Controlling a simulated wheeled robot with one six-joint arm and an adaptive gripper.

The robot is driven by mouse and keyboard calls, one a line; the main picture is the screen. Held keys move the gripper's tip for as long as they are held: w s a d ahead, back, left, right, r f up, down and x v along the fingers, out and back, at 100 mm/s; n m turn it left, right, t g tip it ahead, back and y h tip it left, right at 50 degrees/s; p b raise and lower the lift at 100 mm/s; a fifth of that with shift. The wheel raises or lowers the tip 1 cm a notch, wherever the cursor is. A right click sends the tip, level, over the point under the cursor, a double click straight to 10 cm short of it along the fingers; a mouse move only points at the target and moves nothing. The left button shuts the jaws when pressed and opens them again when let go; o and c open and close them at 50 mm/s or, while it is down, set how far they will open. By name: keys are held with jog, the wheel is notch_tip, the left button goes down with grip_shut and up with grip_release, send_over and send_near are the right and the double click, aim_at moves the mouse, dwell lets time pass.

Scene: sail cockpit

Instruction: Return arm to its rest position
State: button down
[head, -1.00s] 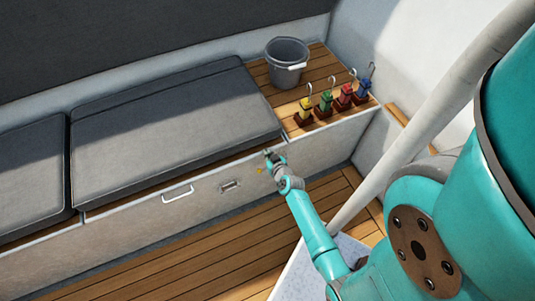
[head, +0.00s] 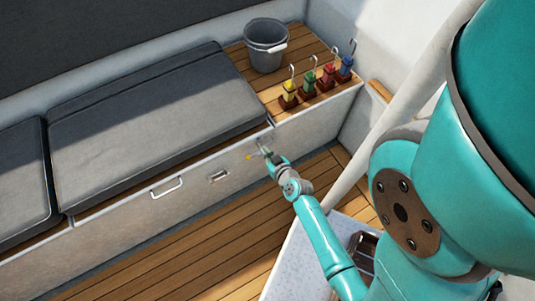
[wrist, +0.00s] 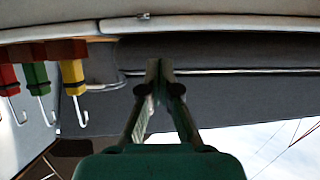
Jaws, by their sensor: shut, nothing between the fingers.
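My teal arm reaches out from the right in the head view. My gripper (head: 262,147) is at its end, in front of the light bench front, below the right end of the large grey cushion. In the wrist view my gripper (wrist: 160,75) has its fingertips together with nothing between them. The arm is extended and the gripper looks free of any object, though the head view is too small to tell if it touches the bench front.
Hooked blocks in yellow (head: 289,91), green (head: 308,84), red (head: 326,76) and blue (head: 346,65) stand on the wooden shelf. A grey bucket (head: 266,46) stands behind them. The bench front has a white handle (head: 167,187) and a small latch (head: 218,177). The plank floor (head: 200,250) is clear.

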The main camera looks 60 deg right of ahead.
jog(key=shift+s+a+r, duration=0.25)
jog(key=shift+s+r, duration=0.05)
jog(key=shift+s, duration=0.05)
jog(key=shift+a, duration=0.1)
jog(key=s+a+r+n+t+y, duration=0.1)
jog(key=s+a+r+n+y, duration=0.1)
jog(key=s+a+r, duration=0.65)
jog(key=s+a+r+n+t+y, duration=0.2)
jog(key=s+a+r, duration=0.3)
jog(key=a, duration=0.6)
jog(key=s+a+r+n+y, duration=0.1)
jog(key=a+r, duration=0.1)
jog(key=r, duration=0.4)
jog(key=s+a+r+n+t+y, duration=0.1)
jog(key=s+a+r+y, duration=0.1)
jog(key=r, duration=0.4)
jog(key=shift+s+a+r+n, duration=0.3)
jog(key=shift+r+n, duration=0.1)
